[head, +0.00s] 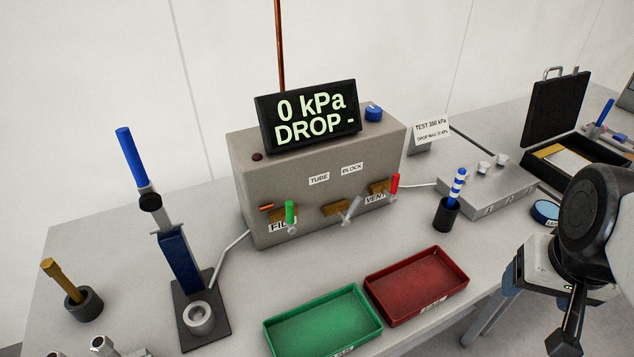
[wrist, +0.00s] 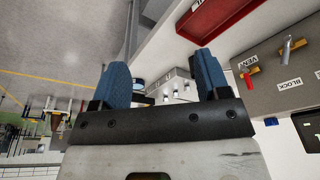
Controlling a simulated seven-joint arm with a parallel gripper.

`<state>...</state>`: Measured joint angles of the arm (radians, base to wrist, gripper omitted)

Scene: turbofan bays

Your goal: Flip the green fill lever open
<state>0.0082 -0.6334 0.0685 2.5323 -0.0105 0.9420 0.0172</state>
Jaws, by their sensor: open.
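The green fill lever (head: 290,213) stands upright at the lower left of the grey test box's (head: 330,190) front face, beside a label partly hidden by it. In the wrist view the green lever is not visible. My gripper (wrist: 163,72) is open, with two blue fingers apart and nothing between them. In the head view my arm is at the right edge, well away from the green lever. The red vent lever (head: 395,183) stands upright at the right of the box, and a grey lever (head: 350,210) tilts between them.
A green tray (head: 325,322) and a red tray (head: 418,285) lie in front of the box. A blue-handled pump (head: 180,250) stands left of it. A striped tool in a black cup (head: 446,215) stands right. The display (head: 310,115) reads 0 kPa, DROP -.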

